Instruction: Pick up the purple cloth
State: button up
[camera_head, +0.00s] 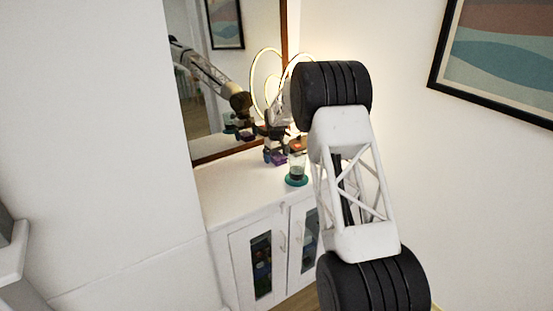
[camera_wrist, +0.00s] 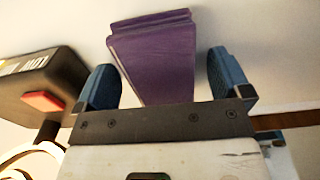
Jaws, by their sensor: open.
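The purple cloth (camera_wrist: 153,58) looks like a folded, layered block in the wrist view. It lies on a white surface and reaches into the space between the two blue fingers of my gripper (camera_wrist: 165,78). The fingers are apart, with a gap visible on each side of the cloth, wider on the right. The cloth's near end is hidden behind the dark gripper plate. In the head view, the cloth (camera_head: 274,156) is a small purple patch on the white cabinet top, partly hidden by my gripper (camera_head: 272,143).
A dark box with a red patch (camera_wrist: 42,101) stands close to the left finger in the wrist view. A glass on a teal base (camera_head: 297,174) stands near the cloth on the cabinet (camera_head: 225,185). A mirror (camera_head: 215,110) and a glowing ring lamp (camera_head: 256,75) are behind.

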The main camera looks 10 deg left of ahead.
aim_at(275, 155)
dwell(0.5)
jog(key=c, duration=1)
jog(key=shift+r, duration=0.1)
jog(key=shift+r, duration=0.7)
jog(key=shift+s+a+r, duration=0.1)
jog(key=shift+s+r, duration=0.1)
jog(key=shift+r, duration=0.3)
jog(key=shift+s+a+r, duration=0.1)
jog(key=shift+s+r, duration=0.1)
jog(key=shift+r, duration=0.25)
jog(key=s+a, duration=0.2)
jog(key=s, duration=0.3)
jog(key=s+a, duration=0.3)
jog(key=s, duration=0.2)
jog(key=s+a, duration=0.2)
jog(key=s, duration=0.3)
jog(key=shift+s+a, duration=0.2)
jog(key=shift+s, duration=0.05)
jog(key=o, duration=0.3)
jog(key=shift+c, duration=1.2)
